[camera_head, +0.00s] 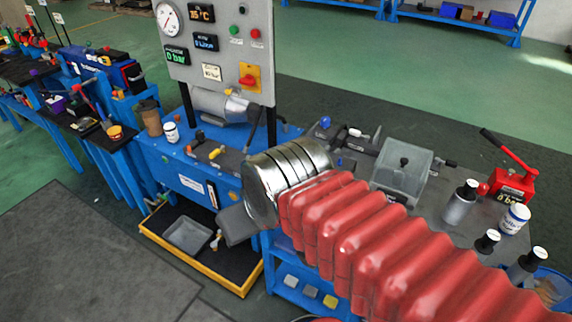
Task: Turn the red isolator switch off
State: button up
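The red isolator switch (247,81) is a small red handle on a yellow plate, low on the right side of the grey control panel (218,82). Its handle seems to lie roughly sideways, but it is too small to read any marks. My arm comes in from the lower right in a red ribbed sleeve with a metal wrist. My gripper (238,225) shows as a dark grey part below and left of the wrist, in front of the blue bench. It is below the switch and well apart from it. Its fingertips are not clear, so its opening cannot be told.
The panel also holds a round gauge (168,20), displays and green and red buttons. Bottles (461,203) and a red hand pump (512,184) stand on the right bench. A yellow-edged tray (188,235) lies low at left. Free floor shows behind.

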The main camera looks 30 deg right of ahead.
aim_at(249, 80)
jog(key=k, duration=0.65)
jog(key=u, duration=0.5)
jog(key=i, duration=0.75)
jog(key=u, duration=0.75)
jog(key=i, duration=1.25)
jog(key=z, duration=0.15)
